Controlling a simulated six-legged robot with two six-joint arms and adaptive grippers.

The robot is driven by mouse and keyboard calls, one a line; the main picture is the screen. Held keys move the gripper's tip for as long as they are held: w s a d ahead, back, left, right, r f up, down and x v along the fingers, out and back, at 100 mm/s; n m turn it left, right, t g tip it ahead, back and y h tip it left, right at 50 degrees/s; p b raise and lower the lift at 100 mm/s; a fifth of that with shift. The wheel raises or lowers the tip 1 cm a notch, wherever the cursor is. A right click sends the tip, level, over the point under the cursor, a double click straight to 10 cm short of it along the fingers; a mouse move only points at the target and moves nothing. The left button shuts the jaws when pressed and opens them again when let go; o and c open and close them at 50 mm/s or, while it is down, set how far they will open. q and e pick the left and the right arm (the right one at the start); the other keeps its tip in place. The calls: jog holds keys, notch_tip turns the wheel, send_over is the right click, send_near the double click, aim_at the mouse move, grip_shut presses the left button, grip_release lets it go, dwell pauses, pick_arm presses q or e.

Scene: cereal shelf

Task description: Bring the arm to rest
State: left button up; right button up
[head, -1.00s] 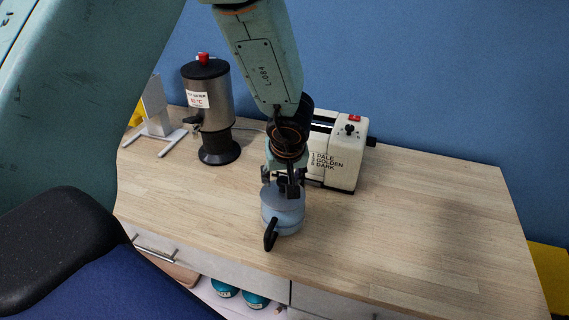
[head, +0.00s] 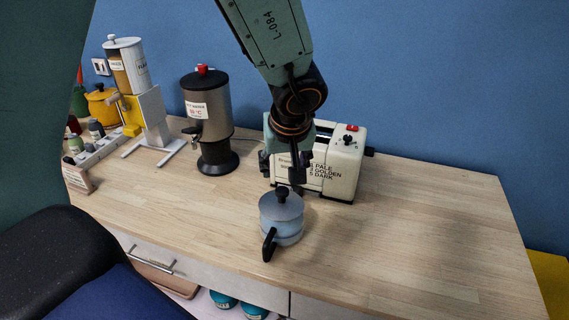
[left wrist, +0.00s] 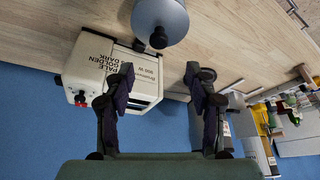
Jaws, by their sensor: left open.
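My left gripper (head: 282,172) is open and empty, above and behind a light blue lidded pot (head: 282,228) on the wooden counter. The pot has a grey lid with a black knob (head: 281,194) and a black handle pointing to the front. In the left wrist view my two fingers (left wrist: 158,86) are spread apart with nothing between them. The pot (left wrist: 160,16) shows at the top edge there, apart from the fingers and partly cut off. My right gripper is in neither view.
A cream toaster (head: 343,170) stands right behind the gripper. A steel hot-water urn (head: 212,120) and a dispenser on a white stand (head: 152,110) are to the left. Small bottles and a yellow pot (head: 103,108) are farther left. The counter's right side (head: 440,230) is clear.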

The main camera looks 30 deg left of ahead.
pick_arm(q)
jog(key=shift+a+f, duration=0.1)
dwell(0.3)
jog(key=s+a+f+m+g+y, duration=0.1)
jog(key=s+a+f+m, duration=0.15)
jog(key=s+f, duration=0.55)
jog(key=s+a+f+m+g+y, duration=0.1)
jog(key=s+a+f+m, duration=0.3)
jog(key=f, duration=0.6)
jog(key=s+d+f+m+g+h, duration=0.1)
jog(key=s+d+f+h, duration=0.2)
jog(key=s+d+f, duration=0.4)
jog(key=s+d+f+m+h, duration=0.1)
jog(key=s+d+f+h, duration=0.15)
jog(key=s+d, duration=0.45)
notch_tip(320, 180, down, 20)
jog(key=s+a+b, duration=0.2)
jog(key=b, duration=1.7)
jog(key=shift+s+r, duration=0.2)
jog(key=shift+a+n+y, duration=0.15)
jog(key=shift+n+y, duration=0.1)
